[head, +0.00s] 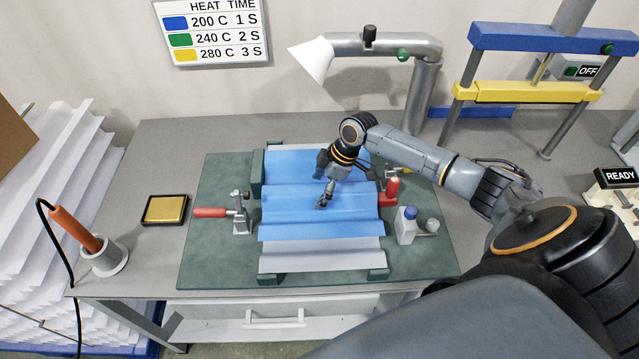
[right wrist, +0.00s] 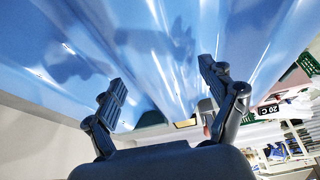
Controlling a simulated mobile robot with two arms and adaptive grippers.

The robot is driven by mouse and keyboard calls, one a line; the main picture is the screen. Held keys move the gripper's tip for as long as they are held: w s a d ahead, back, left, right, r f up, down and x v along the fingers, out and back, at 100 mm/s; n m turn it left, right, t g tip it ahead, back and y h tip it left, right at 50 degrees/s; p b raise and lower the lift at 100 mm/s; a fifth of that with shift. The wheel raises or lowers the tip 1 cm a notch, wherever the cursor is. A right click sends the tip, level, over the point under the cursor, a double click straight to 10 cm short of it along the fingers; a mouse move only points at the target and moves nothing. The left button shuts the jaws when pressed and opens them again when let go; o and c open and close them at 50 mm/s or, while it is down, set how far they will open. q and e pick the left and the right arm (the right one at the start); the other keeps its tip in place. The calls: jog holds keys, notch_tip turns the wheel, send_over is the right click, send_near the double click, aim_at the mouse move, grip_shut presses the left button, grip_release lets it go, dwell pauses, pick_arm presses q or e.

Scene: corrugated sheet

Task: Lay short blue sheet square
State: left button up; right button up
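The blue corrugated sheet (head: 290,222) lies across a pale corrugated sheet (head: 320,257), which shows along the front and a little at the back. The blue sheet's front edge runs roughly parallel to the pale sheet's front edge, slanting slightly. My right gripper (head: 325,197) is over the middle-right of the blue sheet, pointing down. In the right wrist view its two fingers (right wrist: 163,80) are spread apart, with blue sheet (right wrist: 150,45) close beyond them. Whether the fingertips touch the sheet I cannot tell. The arm hides the sheet's back right part. My left gripper is not in view.
The sheets sit in a jig on a green mat (head: 215,265). Toggle clamps stand left (head: 240,212) and right (head: 391,190). A nozzle (head: 312,60) overhangs the back. The mat's front left is clear.

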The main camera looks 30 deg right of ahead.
jog(key=v, duration=1.2)
jog(key=shift+a, duration=0.1)
dwell(0.5)
